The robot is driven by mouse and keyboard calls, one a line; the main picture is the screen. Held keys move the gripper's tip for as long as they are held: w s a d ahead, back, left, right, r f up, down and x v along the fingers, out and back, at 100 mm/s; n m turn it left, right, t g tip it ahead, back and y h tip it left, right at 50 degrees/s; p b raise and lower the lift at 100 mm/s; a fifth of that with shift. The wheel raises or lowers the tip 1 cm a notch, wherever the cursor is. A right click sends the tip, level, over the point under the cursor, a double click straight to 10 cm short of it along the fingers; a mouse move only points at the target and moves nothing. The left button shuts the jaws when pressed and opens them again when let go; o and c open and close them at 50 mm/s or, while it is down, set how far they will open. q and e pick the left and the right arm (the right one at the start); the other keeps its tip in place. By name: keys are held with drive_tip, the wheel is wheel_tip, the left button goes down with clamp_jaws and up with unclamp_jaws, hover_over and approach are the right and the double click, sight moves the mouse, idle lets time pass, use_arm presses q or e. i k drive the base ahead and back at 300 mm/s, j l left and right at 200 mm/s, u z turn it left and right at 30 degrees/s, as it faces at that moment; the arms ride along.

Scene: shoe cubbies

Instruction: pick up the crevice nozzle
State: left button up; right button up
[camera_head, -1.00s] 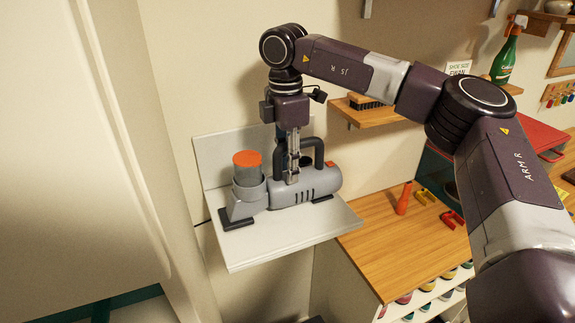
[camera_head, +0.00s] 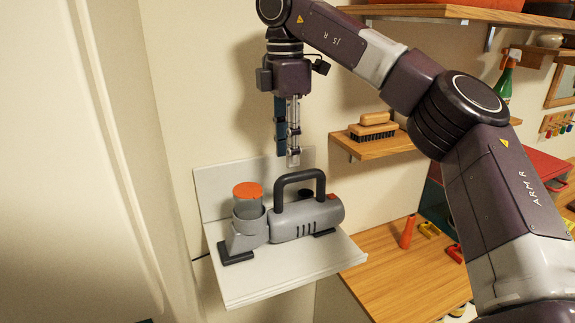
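A grey hand vacuum (camera_head: 310,218) with a black handle rests on a light wall shelf. A grey upright part (camera_head: 246,232) with an orange top and black foot stands at its left end. My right gripper (camera_head: 290,158) points down above and just behind the vacuum's handle, apart from it. A narrow dark blue piece (camera_head: 281,125) lies along its silver finger. I cannot tell whether this is its other finger or a held nozzle. I cannot pick out the crevice nozzle for sure. My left gripper is not in view.
The light shelf (camera_head: 270,290) is against the wall. To its right is a wooden bench top (camera_head: 385,285) with an orange tapered object (camera_head: 407,232). A small shelf (camera_head: 375,148) with a brush (camera_head: 373,130) is at my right arm's left side. A long shelf hangs above.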

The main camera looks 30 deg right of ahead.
sight(404, 243)
drive_tip(key=k+l, duration=0.25)
drive_tip(key=k, duration=0.25)
drive_tip(key=k+l, duration=0.25)
drive_tip(key=k, duration=0.2)
